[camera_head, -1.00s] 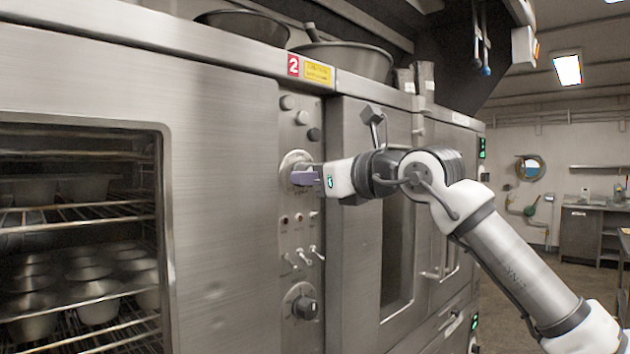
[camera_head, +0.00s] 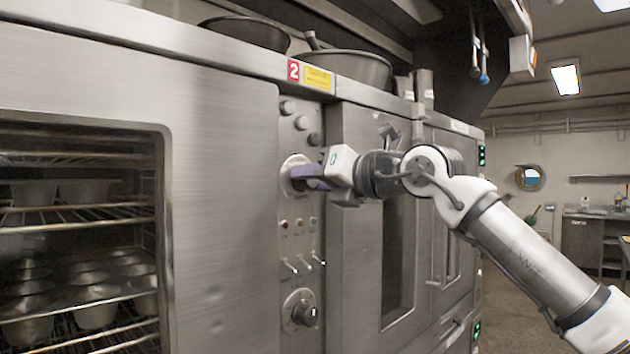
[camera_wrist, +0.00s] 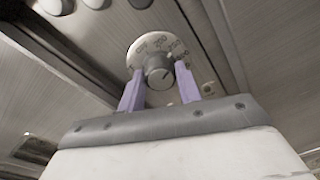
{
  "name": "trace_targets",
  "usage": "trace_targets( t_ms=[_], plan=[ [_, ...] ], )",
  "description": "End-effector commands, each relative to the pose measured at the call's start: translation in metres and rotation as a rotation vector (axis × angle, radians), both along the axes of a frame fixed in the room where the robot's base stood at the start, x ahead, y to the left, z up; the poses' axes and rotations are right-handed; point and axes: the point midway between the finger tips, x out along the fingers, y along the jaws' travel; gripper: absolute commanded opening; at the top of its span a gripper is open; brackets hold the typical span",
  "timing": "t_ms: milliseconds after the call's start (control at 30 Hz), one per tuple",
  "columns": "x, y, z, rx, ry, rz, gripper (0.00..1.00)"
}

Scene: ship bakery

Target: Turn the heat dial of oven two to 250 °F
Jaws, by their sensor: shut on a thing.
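The heat dial of oven two has a round pale plate (camera_head: 291,165) on the narrow control panel, below three round buttons. In the wrist view its grey knob (camera_wrist: 159,73) sits between my gripper's two purple fingers, and the plate (camera_wrist: 143,43) shows printed numbers around it. The numbers are too small and blurred to read surely, so I cannot tell the setting. My gripper (camera_head: 300,176) is shut on the knob, with its body rolled at a tilt. In the head view the fingers and hand hide most of the knob. A red label "2" (camera_head: 293,70) marks the oven above.
A second, lower dial (camera_head: 304,312) and small toggle switches (camera_head: 304,263) sit below on the same panel. The left oven window (camera_head: 80,240) shows racks of tins. Metal bowls (camera_head: 345,67) stand on top. The floor at right is open.

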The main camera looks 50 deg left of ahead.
Motion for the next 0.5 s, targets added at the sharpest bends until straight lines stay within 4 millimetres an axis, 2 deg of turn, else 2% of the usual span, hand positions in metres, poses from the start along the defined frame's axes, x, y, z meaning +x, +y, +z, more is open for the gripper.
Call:
trace_targets(
  t_ms=[367, 400, 500],
  plan=[
    [0.0006, -0.0001, -0.0002, -0.001, 0.005, -0.002, 0.11],
    [0.0006, -0.0001, -0.0002, -0.001, 0.005, -0.001, 0.35],
    [0.0005, 0.0, -0.0001, -0.001, 0.005, -0.001, 0.48]
  ],
)
